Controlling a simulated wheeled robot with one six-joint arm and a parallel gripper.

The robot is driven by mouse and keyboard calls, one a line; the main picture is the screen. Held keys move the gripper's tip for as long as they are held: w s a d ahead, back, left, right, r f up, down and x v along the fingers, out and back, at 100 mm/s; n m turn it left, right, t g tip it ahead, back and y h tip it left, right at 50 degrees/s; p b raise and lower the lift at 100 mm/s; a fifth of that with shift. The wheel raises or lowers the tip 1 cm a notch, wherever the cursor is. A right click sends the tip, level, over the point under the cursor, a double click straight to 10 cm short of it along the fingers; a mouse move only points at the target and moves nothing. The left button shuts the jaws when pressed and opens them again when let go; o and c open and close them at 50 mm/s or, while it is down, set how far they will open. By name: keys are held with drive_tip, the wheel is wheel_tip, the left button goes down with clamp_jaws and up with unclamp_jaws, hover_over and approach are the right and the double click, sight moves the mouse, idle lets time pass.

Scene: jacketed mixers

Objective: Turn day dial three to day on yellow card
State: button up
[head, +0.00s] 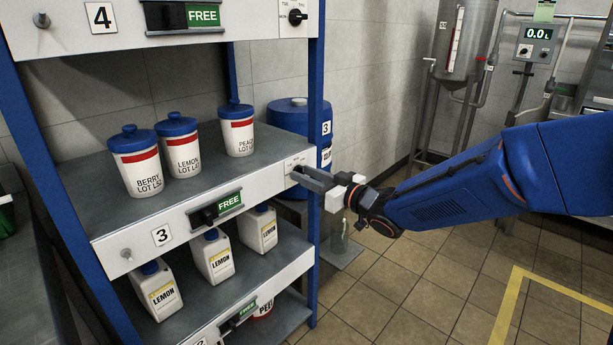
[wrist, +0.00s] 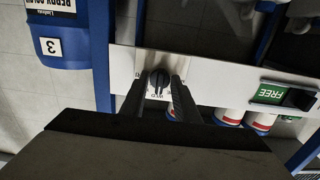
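Day dial three (wrist: 159,79) is a dark round knob on a pale plate at the right end of the shelf edge marked 3 (head: 161,236). In the head view my gripper (head: 301,174) is at that plate and hides the dial. In the wrist view my gripper (wrist: 159,88) is open, its two dark fingers apart on either side of the dial. I cannot tell whether they touch it. Lettering beside the dial looks like WED, but it is small and partly hidden. I cannot make out a yellow card; a pale yellow-green sheet (head: 545,10) hangs at the upper right, unreadable.
Shelf three has a green FREE sign (head: 229,202) and holds berry, lemon and peach tubs (head: 181,146). Lemon jugs (head: 215,258) stand below. Another dial (head: 297,16) is on shelf four. A blue drum (head: 290,118) stands behind the rack's blue post. The tiled floor at right is open.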

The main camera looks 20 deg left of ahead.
drive_tip(key=shift+d, duration=0.1)
drive_tip(key=v, duration=1.7)
drive_tip(key=shift+s+d, duration=0.1)
drive_tip(key=w+d+m+t+h, duration=0.3)
drive_tip(key=d+m+h, duration=0.15)
drive_tip(key=d, duration=0.65)
drive_tip(key=w+d+m+t+h, duration=0.25)
drive_tip(key=d+h, duration=0.35)
drive_tip(key=d, duration=0.4)
drive_tip(key=s+d+f+m+g+h, duration=0.1)
drive_tip(key=s+d+f+m+h, duration=0.2)
drive_tip(key=d, duration=0.4)
drive_tip(key=s+d+m+h, duration=0.1)
drive_tip(key=s+d+h, duration=0.1)
drive_tip(key=s+d, duration=0.35)
drive_tip(key=s+d+f+m+g, duration=0.1)
drive_tip(key=s+d+f+g, duration=0.1)
drive_tip(key=s, duration=0.8)
drive_tip(key=s+d+f+m+g+h, duration=0.1)
drive_tip(key=s+d+f+g, duration=0.2)
drive_tip(key=s, duration=0.7)
drive_tip(key=shift+d+f+m+g, duration=0.25)
drive_tip(key=shift+f+g, duration=0.25)
drive_tip(key=shift+g, duration=0.25)
